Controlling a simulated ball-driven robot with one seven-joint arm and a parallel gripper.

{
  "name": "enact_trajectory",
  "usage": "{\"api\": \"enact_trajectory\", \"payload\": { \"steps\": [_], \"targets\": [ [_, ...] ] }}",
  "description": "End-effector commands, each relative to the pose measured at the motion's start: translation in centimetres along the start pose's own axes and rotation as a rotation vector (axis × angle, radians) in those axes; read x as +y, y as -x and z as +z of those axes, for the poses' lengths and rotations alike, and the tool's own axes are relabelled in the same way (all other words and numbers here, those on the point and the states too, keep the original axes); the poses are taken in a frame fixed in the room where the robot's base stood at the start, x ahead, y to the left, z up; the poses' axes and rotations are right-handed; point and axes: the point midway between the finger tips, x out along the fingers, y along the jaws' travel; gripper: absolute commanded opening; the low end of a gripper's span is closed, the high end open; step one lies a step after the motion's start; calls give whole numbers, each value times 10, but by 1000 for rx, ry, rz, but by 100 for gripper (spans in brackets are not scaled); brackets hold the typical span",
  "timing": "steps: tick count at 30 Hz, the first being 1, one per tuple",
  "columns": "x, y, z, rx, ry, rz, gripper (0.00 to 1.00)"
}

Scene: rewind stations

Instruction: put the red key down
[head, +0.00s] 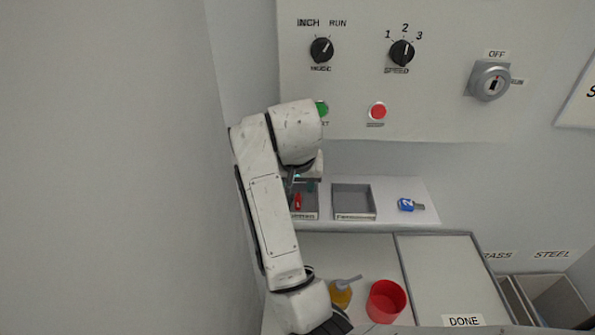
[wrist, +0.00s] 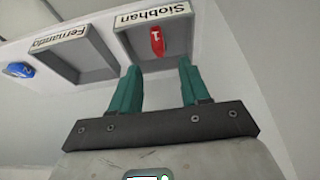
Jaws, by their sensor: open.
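The red key (wrist: 157,41), marked 1, lies in the tray labelled Siobhan (wrist: 185,25) in the wrist view. In the head view the red key (head: 298,201) shows in the left tray (head: 310,215), partly behind my arm. My gripper (wrist: 160,75) is open, its two green fingers apart on either side of the key's line and nothing between them. The fingertips are close to the tray's near edge; I cannot tell their exact height. In the head view my gripper (head: 302,186) is mostly hidden by my wrist.
An empty tray labelled Fernando (wrist: 80,58) stands beside it, then a blue key (head: 408,204) marked 2 on the shelf (head: 425,188). A control panel (head: 440,90) hangs above.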

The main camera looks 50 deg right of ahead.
Motion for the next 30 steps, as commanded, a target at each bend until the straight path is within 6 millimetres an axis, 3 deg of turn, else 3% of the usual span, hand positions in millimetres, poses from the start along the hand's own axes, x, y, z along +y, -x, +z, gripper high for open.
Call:
{"api": "enact_trajectory", "payload": {
  "steps": [13, 30],
  "targets": [
    [-1, 45, 0, 1, -1, -2, 46],
    [0, 51, 0, -1, 0, 1, 46]
  ]
}}
